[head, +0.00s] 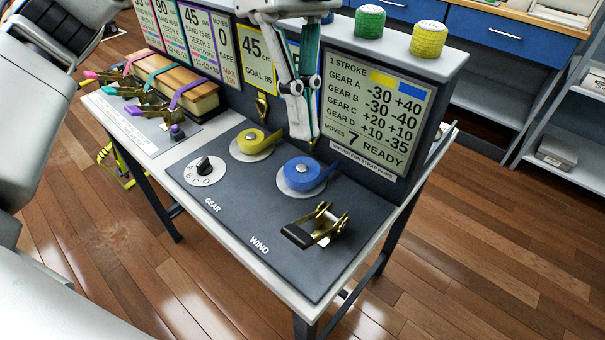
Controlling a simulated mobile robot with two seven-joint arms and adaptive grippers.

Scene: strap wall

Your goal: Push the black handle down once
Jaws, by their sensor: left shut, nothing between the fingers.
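The black handle (298,236) is the dark grip on a brass ratchet (322,224), at the front right of the dark grey bench panel by the word WIND. My left gripper (303,130) hangs from the top centre, fingers pointing down, shut and empty. In the picture it is above and behind the handle, over the blue strap reel (302,174), in front of the upright boards. It is clear of the handle. My right gripper is not in view.
A gear dial (205,170) and a yellow strap reel (255,143) share the panel. A screen (378,108) reads MOVES 7 READY. Strapped wooden blocks (172,85) with ratchets stand at the left. Green and yellow rolls (429,39) sit on the wall's top.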

